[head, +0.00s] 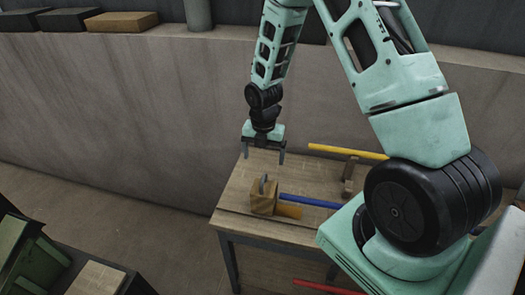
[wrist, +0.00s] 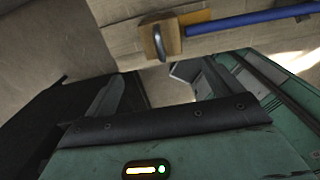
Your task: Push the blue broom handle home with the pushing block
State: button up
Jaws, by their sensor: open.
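The pushing block (head: 263,203) is a wooden block with a grey handle on top. It stands on the wooden table (head: 235,195), at the left end of the blue broom handle (head: 312,200). The blue handle lies across the table, and its right end is hidden behind my arm. In the wrist view the block (wrist: 172,42) is near the top middle, with the blue handle (wrist: 250,22) to its right. I cannot tell whether they touch. My gripper (head: 264,156) is open and empty, pointing down above the table behind the block.
A yellow handle (head: 345,151) lies at the back of the table near a small wooden support (head: 349,175). A flat orange-brown piece (head: 288,211) is beside the block. A red handle (head: 325,287) shows low down. A concrete wall (head: 130,110) stands behind. Dark crates (head: 60,265) are at lower left.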

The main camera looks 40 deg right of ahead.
aim_at(263, 178)
jog(key=shift+f+b, duration=4.3)
jog(key=shift+f, duration=1.55)
grip_shut()
